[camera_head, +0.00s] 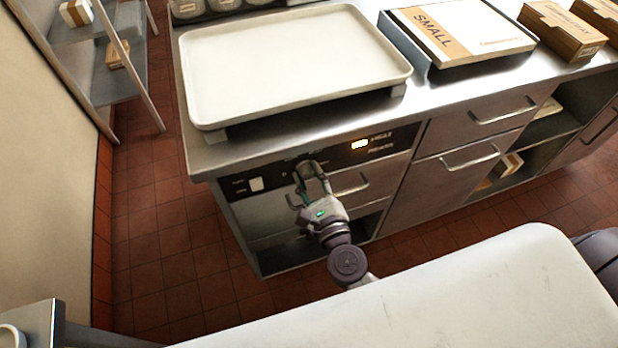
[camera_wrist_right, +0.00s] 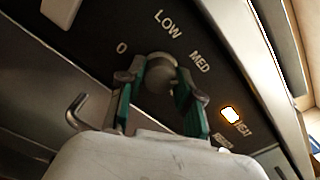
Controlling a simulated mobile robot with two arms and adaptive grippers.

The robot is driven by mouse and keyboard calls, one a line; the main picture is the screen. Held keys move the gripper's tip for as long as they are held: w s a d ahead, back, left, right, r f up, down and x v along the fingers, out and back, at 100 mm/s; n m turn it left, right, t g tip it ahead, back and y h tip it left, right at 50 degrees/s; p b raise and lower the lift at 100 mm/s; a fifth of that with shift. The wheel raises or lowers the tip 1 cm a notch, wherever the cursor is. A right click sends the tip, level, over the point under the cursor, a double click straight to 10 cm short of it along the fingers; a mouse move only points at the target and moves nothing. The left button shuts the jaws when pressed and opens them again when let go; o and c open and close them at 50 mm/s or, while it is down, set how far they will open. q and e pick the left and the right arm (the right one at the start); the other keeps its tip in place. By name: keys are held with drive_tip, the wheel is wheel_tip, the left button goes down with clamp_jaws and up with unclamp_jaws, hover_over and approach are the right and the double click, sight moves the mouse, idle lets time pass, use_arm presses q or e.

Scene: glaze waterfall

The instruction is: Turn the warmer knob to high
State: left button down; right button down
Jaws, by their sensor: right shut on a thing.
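The warmer knob (camera_wrist_right: 160,68) is a round grey knob on a dark control panel (camera_wrist_right: 100,38). In the right wrist view, the marks 0, LOW and MED show around it; any further mark is hidden or out of view. My right gripper (camera_wrist_right: 160,88) is shut on the knob, with a green-padded finger on each side. In the head view my right gripper (camera_head: 311,172) reaches the panel under the counter and largely covers the knob. Where the knob points cannot be told. An orange light (camera_wrist_right: 231,115) is lit beside the word HEAT. My left gripper is not in view.
A white tray (camera_head: 290,60) stands on the steel counter above the panel. A white switch (camera_head: 256,184) sits left of the knob. Drawer handles (camera_head: 352,186) stick out close to my right gripper. A box marked SMALL (camera_head: 460,30) lies on the counter to the right.

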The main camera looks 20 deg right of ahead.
drive_tip(key=m+b, duration=0.2)
drive_tip(key=m, duration=0.4)
drive_tip(key=shift+f+m, duration=0.1)
drive_tip(key=shift+m, duration=0.2)
drive_tip(key=m+b, duration=0.1)
drive_tip(key=m, duration=0.4)
idle(0.4)
drive_tip(key=c, duration=0.8)
unclamp_jaws()
drive_tip(key=shift+o, duration=0.2)
drive_tip(key=s, duration=1.2)
drive_tip(key=shift+d, duration=0.25)
